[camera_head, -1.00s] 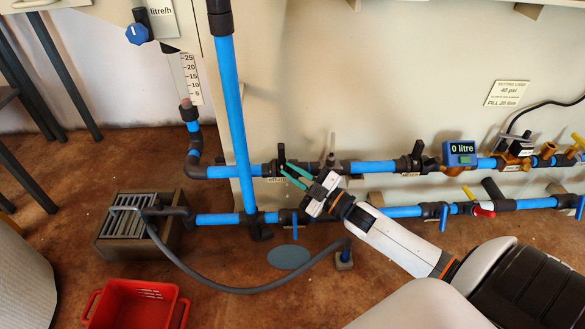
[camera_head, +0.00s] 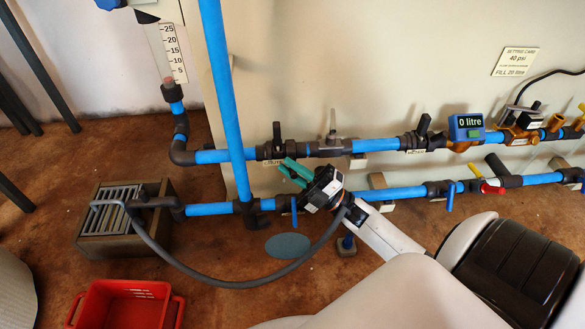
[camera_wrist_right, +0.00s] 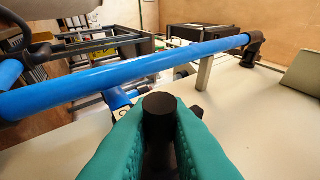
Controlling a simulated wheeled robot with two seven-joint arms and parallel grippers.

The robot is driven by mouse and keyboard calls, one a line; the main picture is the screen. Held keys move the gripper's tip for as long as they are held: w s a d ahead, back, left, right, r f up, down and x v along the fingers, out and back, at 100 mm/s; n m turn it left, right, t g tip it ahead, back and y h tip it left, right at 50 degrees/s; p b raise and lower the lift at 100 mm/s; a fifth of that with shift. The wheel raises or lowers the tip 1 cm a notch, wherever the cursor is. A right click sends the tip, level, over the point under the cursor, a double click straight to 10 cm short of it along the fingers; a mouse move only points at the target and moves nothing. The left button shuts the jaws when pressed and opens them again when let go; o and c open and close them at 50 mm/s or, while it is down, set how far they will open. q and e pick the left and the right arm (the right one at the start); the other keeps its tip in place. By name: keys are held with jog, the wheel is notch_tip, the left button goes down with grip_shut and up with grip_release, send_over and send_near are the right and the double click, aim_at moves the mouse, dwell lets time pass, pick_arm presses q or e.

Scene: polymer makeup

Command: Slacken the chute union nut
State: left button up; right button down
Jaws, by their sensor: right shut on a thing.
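My right gripper (camera_head: 287,168) has its teal fingers at the left end of the upper blue pipe line, by a black valve-like fitting (camera_head: 270,152) with an upright black handle (camera_head: 277,131). In the right wrist view the teal fingers are shut on a black round-ended part (camera_wrist_right: 159,104), seen nearly end-on. The fingers hide its sides and its base. I cannot tell for sure which of these dark fittings is the chute union nut. My left gripper is not in view.
A blue upright pipe (camera_head: 226,90) stands just left of the gripper. A lower pipe (camera_head: 210,209) with a blue lever (camera_head: 294,210) runs beneath. A grey hose (camera_head: 240,284) loops across the floor from a grated box (camera_head: 120,240). A red crate (camera_head: 125,305) sits in front.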

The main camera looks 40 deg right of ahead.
dwell(0.4)
jog(key=c, duration=1.4)
grip_release()
jog(key=p+v, duration=0.4)
jog(key=v, duration=0.8)
